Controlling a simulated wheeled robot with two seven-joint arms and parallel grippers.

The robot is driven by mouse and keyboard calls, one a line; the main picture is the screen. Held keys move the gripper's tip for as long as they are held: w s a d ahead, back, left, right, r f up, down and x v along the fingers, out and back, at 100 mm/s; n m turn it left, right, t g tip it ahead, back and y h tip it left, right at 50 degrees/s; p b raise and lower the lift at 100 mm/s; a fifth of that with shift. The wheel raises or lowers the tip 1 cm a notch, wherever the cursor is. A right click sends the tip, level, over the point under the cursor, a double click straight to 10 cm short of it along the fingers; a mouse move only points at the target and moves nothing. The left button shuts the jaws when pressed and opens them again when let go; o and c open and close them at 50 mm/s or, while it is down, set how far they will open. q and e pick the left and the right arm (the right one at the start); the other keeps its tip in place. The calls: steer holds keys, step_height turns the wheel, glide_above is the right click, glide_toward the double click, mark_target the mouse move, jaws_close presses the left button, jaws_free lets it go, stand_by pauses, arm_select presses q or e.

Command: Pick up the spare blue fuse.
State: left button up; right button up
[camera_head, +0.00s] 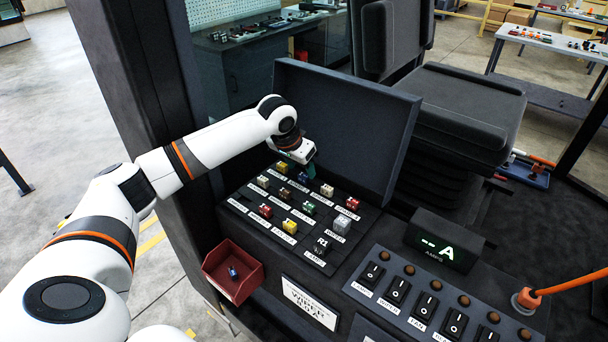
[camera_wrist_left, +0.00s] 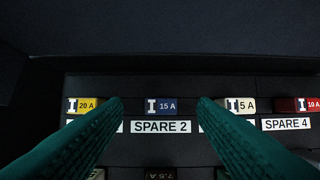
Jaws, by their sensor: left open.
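The spare blue fuse, marked 15 A, sits in the back row of the fuse panel (camera_head: 238,196), above the label SPARE 2; it shows in the wrist view (camera_wrist_left: 161,106) and, partly covered by my gripper, in the head view (camera_head: 303,179). My left gripper (camera_head: 307,168) is open above that back row. In the wrist view its two green fingers (camera_wrist_left: 159,109) appear one on each side of the blue fuse, with nothing held between them. Whether the fingertips reach down to the fuse's height I cannot tell. My right gripper is not in view.
Beside the blue fuse are a yellow 20 A fuse (camera_wrist_left: 82,105) and a white 5 A fuse (camera_wrist_left: 241,105). A raised dark lid (camera_head: 355,125) stands behind the panel. A red bin (camera_head: 250,288) with a small blue item hangs in front. Rocker switches (camera_head: 426,306) are at right.

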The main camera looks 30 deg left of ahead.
mark_target(304, 180)
arm_select(q)
steer(key=shift+f, duration=0.55)
steer(key=shift+w+d+f+p, duration=0.1)
steer(key=shift+w+f+p, duration=0.05)
steer(key=shift+f+p, duration=0.2)
steer(key=shift+w+f, duration=0.1)
steer(key=shift+f, duration=0.2)
steer(key=shift+w+f, duration=0.1)
steer(key=shift+f, duration=0.05)
steer(key=c, duration=1)
steer(key=shift+c, duration=0.2)
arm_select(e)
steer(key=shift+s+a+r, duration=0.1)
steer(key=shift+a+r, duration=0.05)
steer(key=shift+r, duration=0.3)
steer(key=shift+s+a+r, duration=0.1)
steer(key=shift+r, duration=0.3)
